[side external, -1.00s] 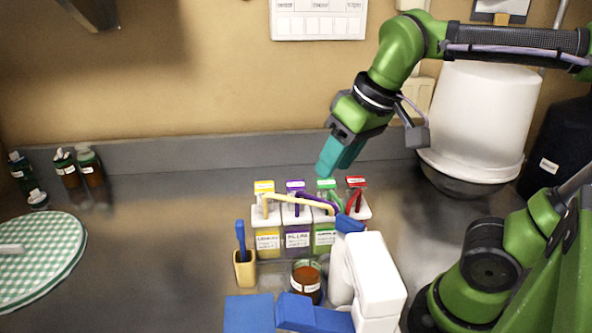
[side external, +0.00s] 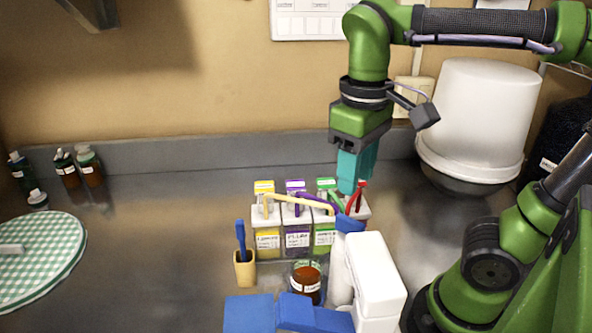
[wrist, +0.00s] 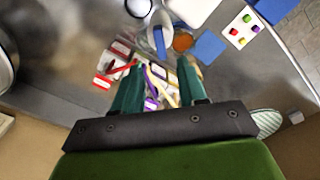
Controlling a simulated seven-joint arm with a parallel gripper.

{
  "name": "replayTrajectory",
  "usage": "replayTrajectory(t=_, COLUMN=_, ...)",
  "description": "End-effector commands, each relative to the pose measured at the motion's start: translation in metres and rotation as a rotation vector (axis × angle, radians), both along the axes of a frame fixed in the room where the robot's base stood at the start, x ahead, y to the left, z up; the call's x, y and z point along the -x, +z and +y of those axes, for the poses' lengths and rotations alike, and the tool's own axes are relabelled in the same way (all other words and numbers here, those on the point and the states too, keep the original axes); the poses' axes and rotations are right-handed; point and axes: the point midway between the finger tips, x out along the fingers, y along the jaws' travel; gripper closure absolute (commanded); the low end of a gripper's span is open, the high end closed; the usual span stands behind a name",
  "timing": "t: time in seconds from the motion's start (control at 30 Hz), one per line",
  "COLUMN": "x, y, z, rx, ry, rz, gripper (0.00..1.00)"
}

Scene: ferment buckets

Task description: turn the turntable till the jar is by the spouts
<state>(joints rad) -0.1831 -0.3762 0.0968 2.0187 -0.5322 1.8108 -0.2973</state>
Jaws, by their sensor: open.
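A glass jar of amber-brown liquid (side external: 306,284) with a white label stands in front of the row of buckets; it also shows in the wrist view (wrist: 183,41). The row has yellow (side external: 267,240), purple (side external: 297,240) and green (side external: 324,236) labelled buckets and a red-topped one at the right. Long coloured spouts, such as the yellow one (side external: 300,201), reach across them. My gripper (side external: 353,188) points down over the right end of the row, close to the red spout (side external: 356,195). Its teal fingers are apart and empty in the wrist view (wrist: 157,88). I cannot make out the turntable clearly.
A white device (side external: 375,275) with blue parts stands right of the jar, with blue panels (side external: 250,312) in front. A small tan holder (side external: 244,269) with a blue tool stands left. A large white bucket (side external: 485,115) is behind right.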

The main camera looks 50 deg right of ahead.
Motion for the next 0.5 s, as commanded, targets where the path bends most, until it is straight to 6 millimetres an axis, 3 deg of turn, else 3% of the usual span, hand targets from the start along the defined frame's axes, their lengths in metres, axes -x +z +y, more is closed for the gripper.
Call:
replayTrajectory(t=0.2, x=0.001, y=-0.048, z=0.0, rx=0.001, ry=0.0, rz=0.004, gripper=0.58)
replayTrajectory(t=0.5, x=0.0, y=-0.086, z=0.0, rx=0.0, ry=0.0, rz=0.0, gripper=0.58)
